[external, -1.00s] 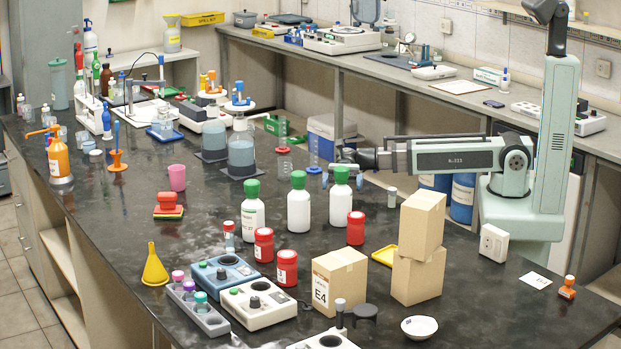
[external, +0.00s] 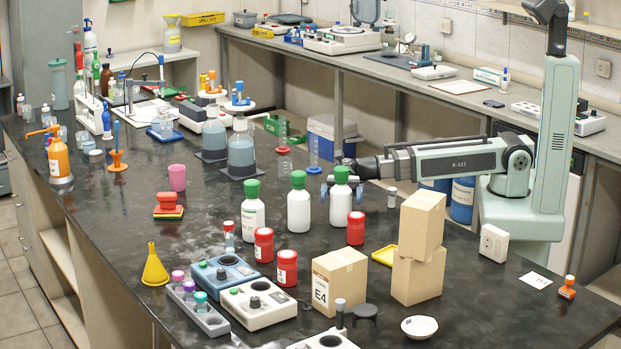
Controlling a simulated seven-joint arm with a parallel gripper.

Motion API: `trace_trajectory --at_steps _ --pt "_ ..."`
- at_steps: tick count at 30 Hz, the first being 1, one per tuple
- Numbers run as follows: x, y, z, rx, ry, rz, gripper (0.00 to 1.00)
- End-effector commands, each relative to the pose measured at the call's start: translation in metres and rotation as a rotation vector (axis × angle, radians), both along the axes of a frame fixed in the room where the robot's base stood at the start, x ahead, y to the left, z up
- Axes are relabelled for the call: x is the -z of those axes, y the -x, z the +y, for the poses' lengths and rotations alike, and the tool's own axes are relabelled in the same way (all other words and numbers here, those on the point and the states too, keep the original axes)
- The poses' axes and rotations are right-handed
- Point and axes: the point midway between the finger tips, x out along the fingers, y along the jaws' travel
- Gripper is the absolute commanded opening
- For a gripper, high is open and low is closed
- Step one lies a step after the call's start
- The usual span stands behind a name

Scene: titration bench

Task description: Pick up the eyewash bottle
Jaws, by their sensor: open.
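Three white bottles with green caps stand in a row near the middle of the black bench; which is the eyewash bottle I cannot read for sure. The right one (external: 340,208) is plain white on the side I see and stands upright. The middle one (external: 299,210) is also plain; the left one (external: 252,218) has a label. My gripper (external: 342,190) is open at the right bottle, with its blue-grey fingertips showing on either side, below the cap. The bottle partly hides the jaws, and I cannot tell whether they touch it.
Red-lidded jars (external: 356,228) stand close in front of the bottles. Stacked cardboard boxes (external: 417,250) and a box marked E4 (external: 340,280) stand to the front right. The bench around the pink cup (external: 177,177) is fairly clear.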

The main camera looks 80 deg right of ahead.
Motion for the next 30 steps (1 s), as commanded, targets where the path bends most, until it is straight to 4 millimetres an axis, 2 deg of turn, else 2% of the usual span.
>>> trace_trajectory --at_steps 4,12,30 --pt "0.000 0.000 0.016 -0.001 0.000 0.000 0.96" --pt "0.000 0.000 0.019 0.001 0.000 0.000 0.96" --pt "0.000 0.000 0.019 0.000 0.000 0.000 0.40"
